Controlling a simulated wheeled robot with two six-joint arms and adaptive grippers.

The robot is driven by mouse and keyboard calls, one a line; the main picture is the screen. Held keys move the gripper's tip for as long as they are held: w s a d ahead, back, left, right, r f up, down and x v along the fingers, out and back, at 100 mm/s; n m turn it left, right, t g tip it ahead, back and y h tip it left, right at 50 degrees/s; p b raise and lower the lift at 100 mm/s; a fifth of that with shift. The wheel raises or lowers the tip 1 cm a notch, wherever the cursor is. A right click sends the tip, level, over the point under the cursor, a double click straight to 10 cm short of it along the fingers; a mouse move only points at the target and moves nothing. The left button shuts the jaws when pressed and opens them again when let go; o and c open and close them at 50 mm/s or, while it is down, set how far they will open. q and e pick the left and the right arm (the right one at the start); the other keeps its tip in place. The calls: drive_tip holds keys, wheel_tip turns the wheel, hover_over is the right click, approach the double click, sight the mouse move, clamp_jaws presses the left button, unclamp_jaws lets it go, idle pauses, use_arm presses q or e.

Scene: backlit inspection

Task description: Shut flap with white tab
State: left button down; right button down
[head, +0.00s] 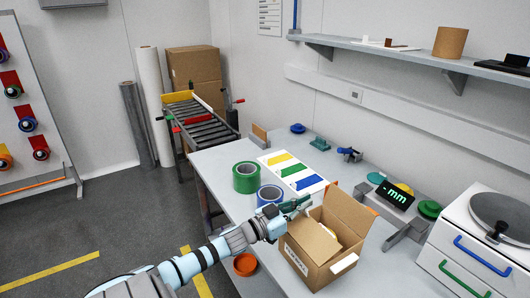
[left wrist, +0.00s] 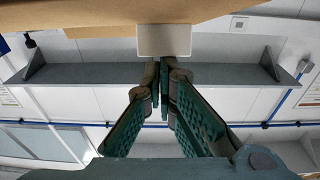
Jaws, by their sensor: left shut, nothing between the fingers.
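An open cardboard box (head: 333,272) stands on the table, with one flap (head: 349,212) raised at its back right. My left gripper (head: 303,204) is shut and empty at the box's left rear, close to its upper edge. In the left wrist view, the fingers (left wrist: 164,72) are together just below a white tab (left wrist: 164,40) on the edge of a brown cardboard flap (left wrist: 215,13). I cannot tell whether the fingertips touch the tab. My right gripper is not in view.
Green tape (head: 246,178) and blue tape (head: 269,195) stand left of the box. A sheet with coloured stripes (head: 293,172) lies behind it. A display reading "mm" (head: 397,195) and a white drawer unit (head: 480,245) stand to the right.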

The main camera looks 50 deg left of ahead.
use_arm(q)
drive_tip(key=shift+w+d+f, duration=0.15)
drive_tip(key=shift+w+f, duration=0.35)
drive_tip(key=shift+w, duration=0.05)
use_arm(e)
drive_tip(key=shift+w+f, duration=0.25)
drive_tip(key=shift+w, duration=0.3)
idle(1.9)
